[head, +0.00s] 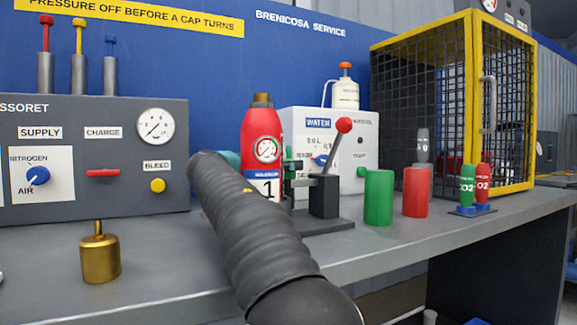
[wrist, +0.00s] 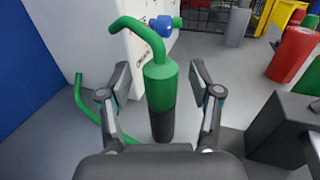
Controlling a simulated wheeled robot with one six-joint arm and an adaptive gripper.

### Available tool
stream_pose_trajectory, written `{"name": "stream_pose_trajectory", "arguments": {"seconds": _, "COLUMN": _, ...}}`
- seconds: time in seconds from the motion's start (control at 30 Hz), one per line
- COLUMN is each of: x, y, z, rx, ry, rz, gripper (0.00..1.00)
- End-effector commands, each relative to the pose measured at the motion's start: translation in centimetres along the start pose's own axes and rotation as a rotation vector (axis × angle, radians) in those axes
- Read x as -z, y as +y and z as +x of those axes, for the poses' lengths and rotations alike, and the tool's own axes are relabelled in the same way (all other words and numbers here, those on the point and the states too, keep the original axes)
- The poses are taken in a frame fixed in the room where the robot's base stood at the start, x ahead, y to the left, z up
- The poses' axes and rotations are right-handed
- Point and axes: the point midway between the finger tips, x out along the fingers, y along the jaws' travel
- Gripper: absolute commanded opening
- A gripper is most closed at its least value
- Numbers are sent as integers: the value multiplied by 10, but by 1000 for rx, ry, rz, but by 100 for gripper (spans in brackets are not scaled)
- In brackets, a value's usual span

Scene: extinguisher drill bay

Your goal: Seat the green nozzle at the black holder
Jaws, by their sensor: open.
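In the wrist view the green nozzle (wrist: 160,84) stands upright, with a bent green pipe at its top. Directly below it is a black cylinder (wrist: 162,122); I cannot tell whether this is the black holder or the nozzle's own lower part. My gripper (wrist: 160,72) is open, with one finger on each side of the green body and a visible gap on both sides. In the head view my dark arm and the red extinguisher hide the gripper; a small green piece (head: 289,166) shows beside the extinguisher.
The red extinguisher (head: 262,140) stands close behind my arm. A black lever stand (head: 324,197) is to its right, also near my gripper's right finger in the wrist view (wrist: 280,130). Green (head: 378,198) and red (head: 415,193) cylinders stand farther right, before the yellow-framed cage (head: 531,100).

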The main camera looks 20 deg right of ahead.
Motion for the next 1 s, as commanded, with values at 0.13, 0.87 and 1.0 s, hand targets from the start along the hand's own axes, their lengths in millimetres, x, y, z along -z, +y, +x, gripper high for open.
{"name": "stream_pose_trajectory", "arguments": {"seconds": 0.13, "x": 0, "y": 0, "z": -26, "rx": -3, "ry": 0, "rz": -1, "gripper": 64}}
{"name": "stream_pose_trajectory", "arguments": {"seconds": 0.87, "x": 0, "y": 0, "z": -110, "rx": 1, "ry": 0, "rz": 0, "gripper": 64}}
{"name": "stream_pose_trajectory", "arguments": {"seconds": 1.0, "x": 0, "y": 0, "z": -110, "rx": 1, "ry": 0, "rz": 0, "gripper": 64}}
